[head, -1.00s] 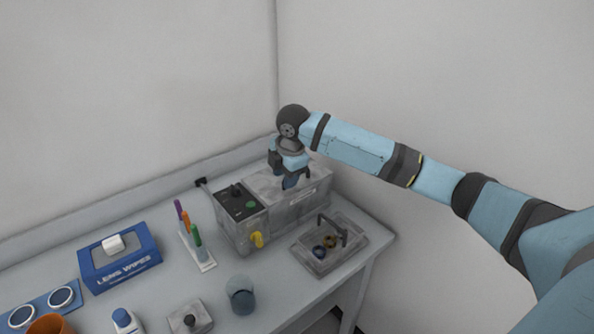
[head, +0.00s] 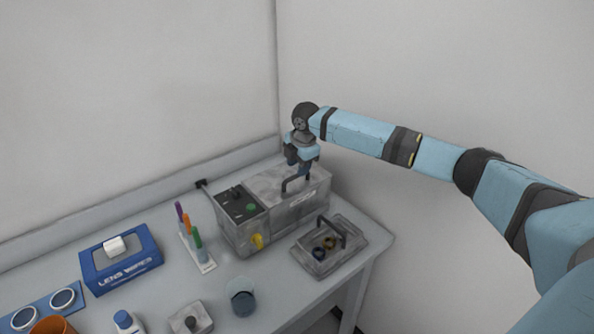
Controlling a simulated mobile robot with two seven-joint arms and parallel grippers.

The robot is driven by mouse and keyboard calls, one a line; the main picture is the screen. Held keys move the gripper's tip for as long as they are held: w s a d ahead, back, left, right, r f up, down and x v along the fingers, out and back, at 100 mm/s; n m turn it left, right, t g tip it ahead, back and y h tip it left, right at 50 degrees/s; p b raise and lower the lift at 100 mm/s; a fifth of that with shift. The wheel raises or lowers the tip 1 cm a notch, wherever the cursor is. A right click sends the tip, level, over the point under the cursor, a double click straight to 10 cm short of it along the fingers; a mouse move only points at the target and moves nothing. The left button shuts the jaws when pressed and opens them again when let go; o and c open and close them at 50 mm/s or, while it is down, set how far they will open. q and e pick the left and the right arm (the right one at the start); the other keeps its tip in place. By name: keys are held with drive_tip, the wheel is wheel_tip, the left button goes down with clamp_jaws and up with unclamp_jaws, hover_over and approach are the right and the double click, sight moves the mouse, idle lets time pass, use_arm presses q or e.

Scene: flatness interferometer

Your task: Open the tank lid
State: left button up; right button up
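The tank (head: 291,214) is a grey metal box at the back right of the bench, with a dark control panel (head: 237,203) and a yellow tap (head: 257,240) at its left end. Its lid (head: 268,187) lies flat on top and looks closed. A dark bar handle (head: 296,181) stands on the lid. My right gripper (head: 305,171) points down over the far part of the lid, just behind and above the handle. Its fingertips are partly hidden, and I cannot tell their spacing or whether they touch anything. My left gripper is out of view.
A basket (head: 307,268) with a handle and small rings sits at the bench's right edge. A pen stand (head: 207,265), a blue lens wipes box (head: 124,270), a beaker (head: 241,297) and a small grey block (head: 187,316) stand left. Walls rise close behind.

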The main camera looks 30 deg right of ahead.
drive_tip(key=shift+w+f, duration=0.15)
drive_tip(key=shift+f, duration=0.65)
drive_tip(key=shift+w+f, duration=0.15)
drive_tip(key=shift+f, duration=0.65)
clamp_jaws()
drive_tip(key=shift+r, duration=0.1)
